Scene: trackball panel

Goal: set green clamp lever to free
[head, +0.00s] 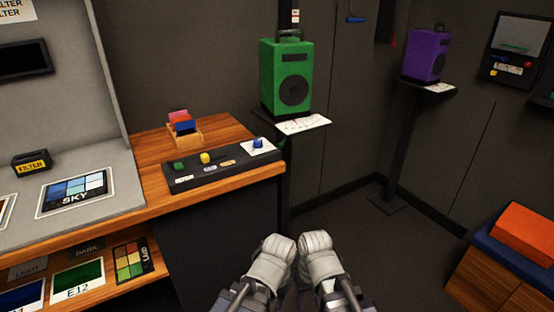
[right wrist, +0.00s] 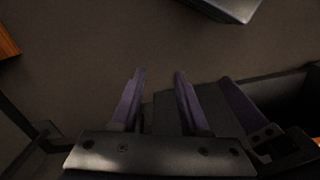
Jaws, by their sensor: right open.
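A dark control panel (head: 225,165) lies along the front edge of the wooden desk. It has a small green control (head: 179,166) at its left end, a yellow knob (head: 205,157) and a blue knob (head: 258,143) on a white plate. I cannot tell whether the green control is the clamp lever, or its setting. My right gripper (head: 319,258) is low in front of me, off the desk and apart from the panel. In the right wrist view its purple fingers (right wrist: 158,100) stand apart with nothing between. My left gripper (head: 271,258) is close beside it, its fingers hidden.
A green speaker (head: 286,80) stands on a stand behind the desk's right end. A card holder (head: 185,133) sits behind the panel. A purple speaker (head: 424,55) is farther right. An orange box (head: 526,236) sits at lower right. Open floor lies between.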

